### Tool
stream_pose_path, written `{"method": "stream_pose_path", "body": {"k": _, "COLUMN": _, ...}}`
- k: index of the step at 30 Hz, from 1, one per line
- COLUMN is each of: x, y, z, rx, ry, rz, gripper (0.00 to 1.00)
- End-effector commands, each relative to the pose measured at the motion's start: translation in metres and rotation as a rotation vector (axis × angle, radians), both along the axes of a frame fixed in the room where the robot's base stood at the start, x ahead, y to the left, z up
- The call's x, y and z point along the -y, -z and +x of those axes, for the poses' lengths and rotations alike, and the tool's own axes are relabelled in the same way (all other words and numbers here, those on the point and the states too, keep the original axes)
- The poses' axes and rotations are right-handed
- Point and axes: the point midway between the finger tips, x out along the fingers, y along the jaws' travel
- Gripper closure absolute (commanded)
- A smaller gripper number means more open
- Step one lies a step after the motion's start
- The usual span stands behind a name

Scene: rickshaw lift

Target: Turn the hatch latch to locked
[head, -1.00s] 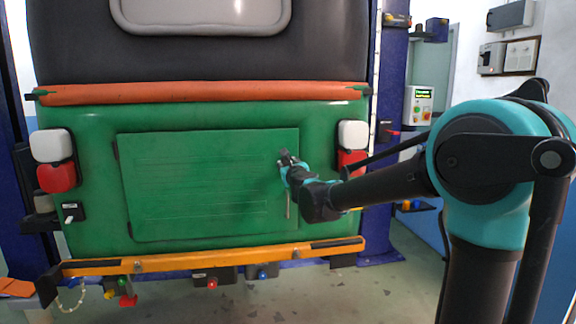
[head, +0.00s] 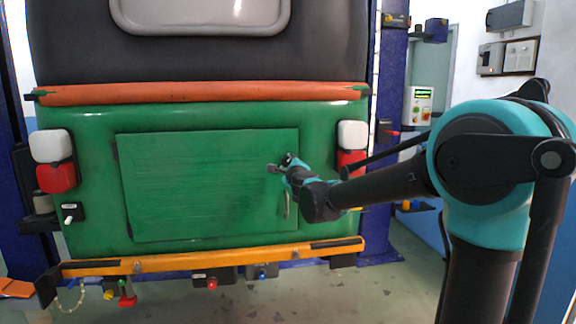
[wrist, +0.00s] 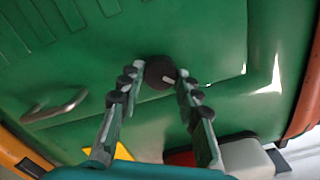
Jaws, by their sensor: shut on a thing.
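The hatch (head: 200,185) is a green panel on the rear of the green rickshaw, and it lies flat in its frame. The hatch latch (wrist: 158,70) is a dark round knob with a pale mark, seen in the wrist view near the hatch's edge. The mark points toward the lower right of that view. My gripper (wrist: 160,80) has a finger on either side of the knob and is shut on it. In the head view my gripper (head: 280,165) is at the hatch's right side and hides the latch.
A silver handle (wrist: 60,105) sits on the hatch near the latch. A red and white tail light (head: 352,135) is just right of my gripper. The orange bumper (head: 215,258) runs below the hatch. Blue lift posts (head: 388,90) stand on both sides.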

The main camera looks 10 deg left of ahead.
Motion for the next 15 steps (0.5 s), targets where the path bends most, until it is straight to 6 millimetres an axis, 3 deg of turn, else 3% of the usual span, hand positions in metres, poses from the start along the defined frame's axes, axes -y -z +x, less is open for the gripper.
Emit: {"method": "stream_pose_path", "body": {"k": 15, "x": 0.0001, "y": -0.0013, "z": -0.0001, "rx": 0.13, "ry": -0.001, "rz": -0.452, "gripper": 0.95}}
